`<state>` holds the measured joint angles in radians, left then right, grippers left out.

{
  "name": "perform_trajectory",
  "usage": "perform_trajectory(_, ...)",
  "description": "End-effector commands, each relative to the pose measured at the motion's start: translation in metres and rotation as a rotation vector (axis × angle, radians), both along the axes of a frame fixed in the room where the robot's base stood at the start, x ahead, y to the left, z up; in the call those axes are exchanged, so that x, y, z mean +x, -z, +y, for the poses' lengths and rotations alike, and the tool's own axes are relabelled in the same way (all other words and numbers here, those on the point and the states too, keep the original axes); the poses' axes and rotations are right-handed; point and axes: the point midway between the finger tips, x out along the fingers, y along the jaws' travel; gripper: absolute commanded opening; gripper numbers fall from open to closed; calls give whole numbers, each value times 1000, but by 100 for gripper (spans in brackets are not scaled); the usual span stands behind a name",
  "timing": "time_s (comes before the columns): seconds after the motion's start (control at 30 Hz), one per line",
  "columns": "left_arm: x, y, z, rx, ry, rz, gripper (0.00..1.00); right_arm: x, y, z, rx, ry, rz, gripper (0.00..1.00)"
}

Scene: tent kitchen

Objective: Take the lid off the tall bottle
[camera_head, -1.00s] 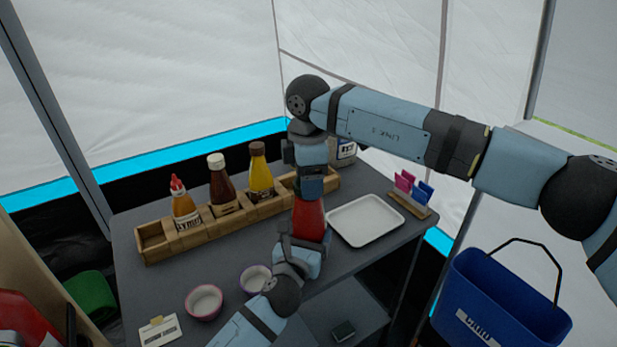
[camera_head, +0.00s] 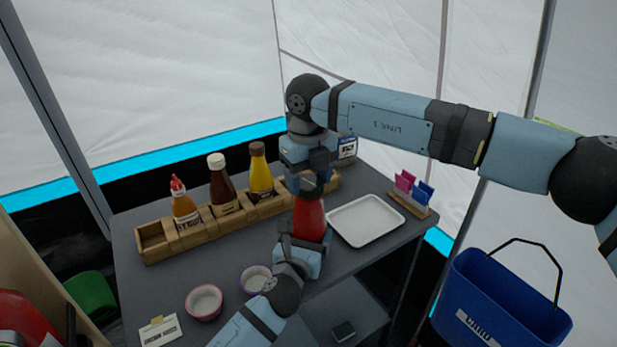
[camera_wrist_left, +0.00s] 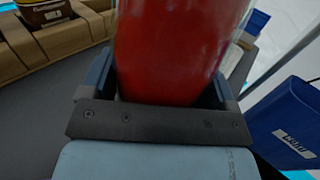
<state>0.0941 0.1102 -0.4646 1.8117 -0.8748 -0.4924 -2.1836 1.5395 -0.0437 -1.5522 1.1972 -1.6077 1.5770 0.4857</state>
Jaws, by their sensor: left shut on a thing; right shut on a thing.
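The tall red bottle (camera_head: 309,221) stands upright near the middle of the table. My left gripper (camera_head: 303,246) is shut around its lower body from the near side. In the left wrist view the red bottle (camera_wrist_left: 175,50) fills the space between the fingers of my left gripper (camera_wrist_left: 165,92). My right gripper (camera_head: 309,187) points down from above and is shut at the top of the bottle. The lid is hidden between its fingers, so I cannot see whether it is loose.
A wooden rack (camera_head: 153,242) with several sauce bottles stands behind on the left. A white tray (camera_head: 365,220) lies close on the right, with a packet holder (camera_head: 410,204) beyond it. Two small bowls (camera_head: 204,302) (camera_head: 255,279) stand at the front left. A blue bin (camera_head: 500,300) is at the right.

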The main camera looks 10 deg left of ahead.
Motion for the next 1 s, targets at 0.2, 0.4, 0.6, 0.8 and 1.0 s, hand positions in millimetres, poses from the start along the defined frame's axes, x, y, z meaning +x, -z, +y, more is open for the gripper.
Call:
perform_trajectory(0.2,0,1,0,3,0,1,15,-1,-1,1,1,-499,0,33)
perform_trajectory(0.4,0,1,0,2,0,1,15,-1,-1,1,1,-958,0,33)
perform_trajectory(0.6,0,1,0,2,0,1,15,-2,-1,0,0,-1418,0,33)
perform_trajectory(0.8,0,1,0,2,-1,1,15,-2,-1,0,0,-1875,0,33)
perform_trajectory(1.0,0,1,0,1,-1,1,15,-1,-1,0,0,-2333,0,33)
